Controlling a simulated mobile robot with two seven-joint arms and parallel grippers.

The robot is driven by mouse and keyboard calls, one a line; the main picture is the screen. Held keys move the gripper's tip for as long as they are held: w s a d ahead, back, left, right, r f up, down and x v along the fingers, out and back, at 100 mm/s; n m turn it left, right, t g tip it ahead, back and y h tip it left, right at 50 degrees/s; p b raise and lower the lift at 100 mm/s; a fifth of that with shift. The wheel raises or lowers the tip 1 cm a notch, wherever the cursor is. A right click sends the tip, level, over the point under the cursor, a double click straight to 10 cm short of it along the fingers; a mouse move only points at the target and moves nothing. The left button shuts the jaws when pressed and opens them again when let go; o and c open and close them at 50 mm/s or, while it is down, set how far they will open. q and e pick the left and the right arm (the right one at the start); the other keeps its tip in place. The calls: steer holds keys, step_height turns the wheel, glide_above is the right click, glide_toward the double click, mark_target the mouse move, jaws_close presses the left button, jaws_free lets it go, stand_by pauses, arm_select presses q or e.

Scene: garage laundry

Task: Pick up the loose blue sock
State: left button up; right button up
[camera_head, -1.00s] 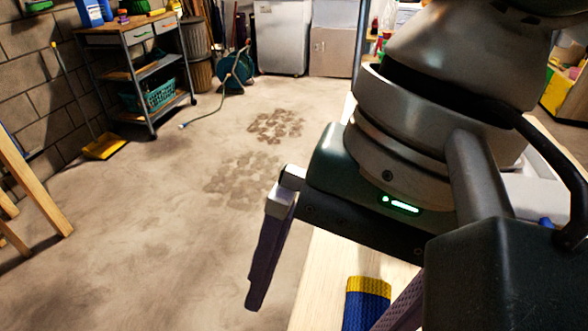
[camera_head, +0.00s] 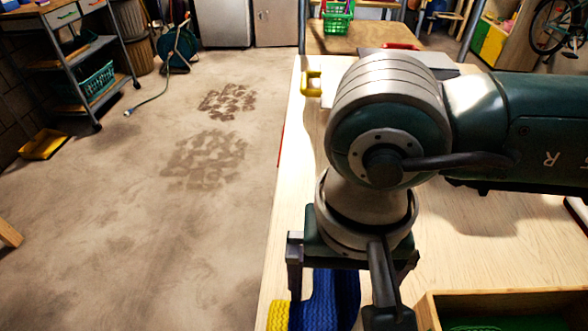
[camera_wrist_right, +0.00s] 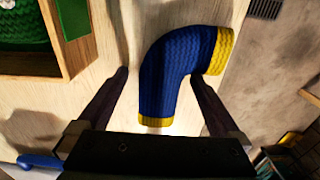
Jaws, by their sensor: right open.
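The loose blue sock (camera_head: 330,296) has yellow ends and lies on the pale wooden table (camera_head: 480,235) near its left edge. In the right wrist view the whole bent blue sock (camera_wrist_right: 172,75) shows, with one yellow end toward my gripper and the other at the upper right. My right gripper (camera_wrist_right: 165,95) is open, with one finger on each side of the sock and the sock between them, apparently not gripped. In the head view the right gripper (camera_head: 350,262) is above the sock and hides part of it. My left gripper is not in view.
A wooden box (camera_head: 500,300) with green contents stands right of the sock; its wall (camera_wrist_right: 75,45) is close to one finger in the wrist view. A yellow object (camera_head: 311,83) sits at the table's far left corner. Open floor (camera_head: 130,220) lies left of the table.

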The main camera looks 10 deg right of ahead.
steer(key=c, duration=1.4)
